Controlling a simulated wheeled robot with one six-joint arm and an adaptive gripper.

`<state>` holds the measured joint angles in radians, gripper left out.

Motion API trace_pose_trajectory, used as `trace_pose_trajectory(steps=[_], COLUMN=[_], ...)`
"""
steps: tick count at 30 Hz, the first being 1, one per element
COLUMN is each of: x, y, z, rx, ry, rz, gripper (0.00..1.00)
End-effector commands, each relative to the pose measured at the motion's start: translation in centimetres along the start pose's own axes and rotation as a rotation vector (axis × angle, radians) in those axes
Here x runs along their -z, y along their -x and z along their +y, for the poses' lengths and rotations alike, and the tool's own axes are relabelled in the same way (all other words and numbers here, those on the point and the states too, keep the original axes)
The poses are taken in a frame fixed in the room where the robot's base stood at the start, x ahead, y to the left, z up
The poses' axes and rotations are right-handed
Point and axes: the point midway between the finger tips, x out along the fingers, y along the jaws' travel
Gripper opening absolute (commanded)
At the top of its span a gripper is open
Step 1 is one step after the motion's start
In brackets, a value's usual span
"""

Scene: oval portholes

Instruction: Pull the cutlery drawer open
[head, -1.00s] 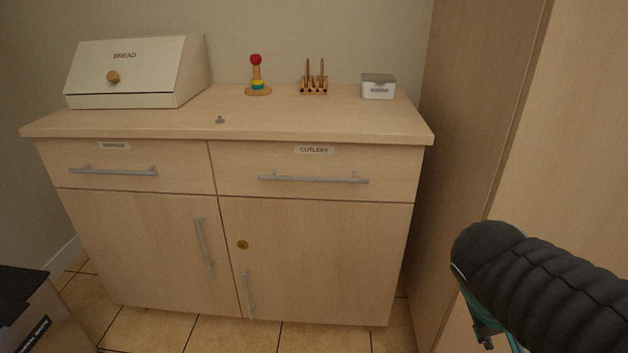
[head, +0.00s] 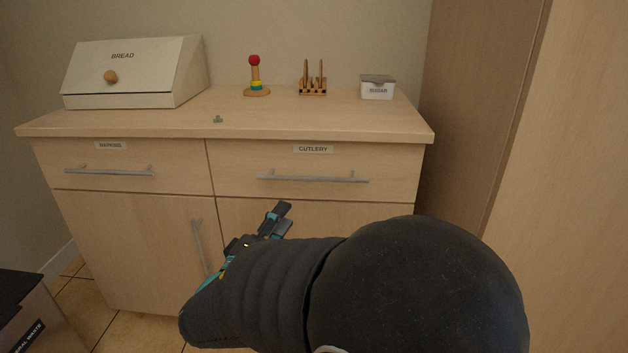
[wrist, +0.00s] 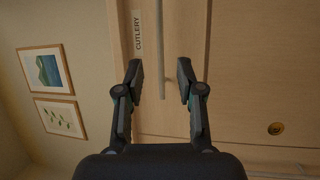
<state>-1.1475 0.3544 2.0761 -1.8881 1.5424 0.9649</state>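The cutlery drawer (head: 393,161) is the upper right drawer of the wooden cabinet, shut, with a CUTLERY label above its handle. Its bar handle (head: 312,179) is grey metal and runs across the front. My gripper (head: 283,218) is in front of the cabinet, appearing just below the handle's left part. In the wrist view, my gripper (wrist: 159,72) is open and empty, its two fingers spread apart. The handle (wrist: 161,60) runs lengthwise there, between and beyond the fingertips, apart from them. My arm hides much of the lower right door in the head view.
The napkins drawer (head: 60,158) is at left, also shut. A bread box (head: 135,72), a ring stacker (head: 256,88), a wooden rack (head: 313,88) and a sugar box (head: 377,90) stand on top. A tall wooden panel (head: 480,90) is close at right.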

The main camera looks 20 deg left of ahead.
Motion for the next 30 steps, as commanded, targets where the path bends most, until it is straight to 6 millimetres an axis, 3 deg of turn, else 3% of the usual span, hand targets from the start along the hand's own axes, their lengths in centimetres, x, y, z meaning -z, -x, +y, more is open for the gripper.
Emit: trace_pose_trajectory(steps=[5, 21, 30], x=[-0.1, -0.2, -0.1], y=[-2.2, -11.6, -13.5], z=[0.1, 0.1, 0.0], rx=[-0.001, 0.001, 0.002], ry=[0.000, 0.001, 0.001], rz=[-0.004, -0.004, -0.002], gripper=[0.37, 0.37, 0.37])
